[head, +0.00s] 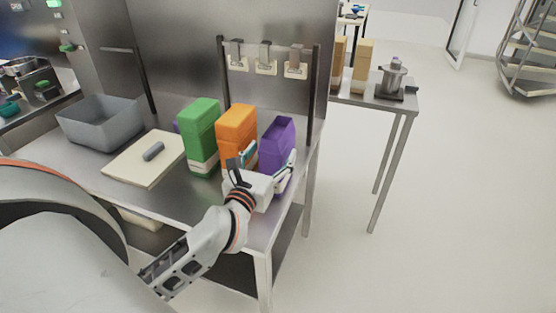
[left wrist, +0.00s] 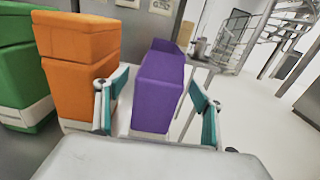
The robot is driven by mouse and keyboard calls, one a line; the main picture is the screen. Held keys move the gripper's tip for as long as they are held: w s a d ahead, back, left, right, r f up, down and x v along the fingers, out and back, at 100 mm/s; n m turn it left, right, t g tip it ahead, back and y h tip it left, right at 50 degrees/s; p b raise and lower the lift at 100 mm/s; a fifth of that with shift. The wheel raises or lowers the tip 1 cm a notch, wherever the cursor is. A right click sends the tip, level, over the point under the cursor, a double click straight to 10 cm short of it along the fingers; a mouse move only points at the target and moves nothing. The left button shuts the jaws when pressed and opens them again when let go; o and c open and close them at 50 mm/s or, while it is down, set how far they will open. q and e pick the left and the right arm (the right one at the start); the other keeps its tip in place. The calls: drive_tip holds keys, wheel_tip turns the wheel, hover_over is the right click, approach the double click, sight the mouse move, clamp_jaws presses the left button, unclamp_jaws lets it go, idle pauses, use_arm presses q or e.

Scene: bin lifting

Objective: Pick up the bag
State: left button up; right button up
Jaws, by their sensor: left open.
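A purple bag (head: 276,146) stands upright near the right end of the metal table. An orange bag (head: 236,130) and a green bag (head: 201,133) stand to its left. My left gripper (head: 268,163) is open at the near side of the purple bag. In the left wrist view, the purple bag (left wrist: 158,88) shows between the open teal-padded fingers of the gripper (left wrist: 158,112). I cannot tell whether the fingers touch it. The orange bag (left wrist: 77,62) is just left of the left finger. My right gripper is not in view.
A grey bin (head: 100,122) and a cream board (head: 130,168) with a grey roll (head: 153,151) lie on the left of the table. A rail with clips (head: 266,64) stands behind the bags. A side table (head: 404,104) holds a metal pot (head: 393,78).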

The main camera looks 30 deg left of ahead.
sight(278, 141)
use_arm(q)
drive_tip(key=x, duration=0.5)
drive_tip(key=shift+w, duration=0.2)
drive_tip(key=shift+f, duration=0.1)
drive_tip(key=c, duration=1.4)
drive_tip(key=shift+a+r, duration=0.1)
drive_tip(key=shift+r, duration=0.1)
drive_tip(key=shift+c, duration=0.2)
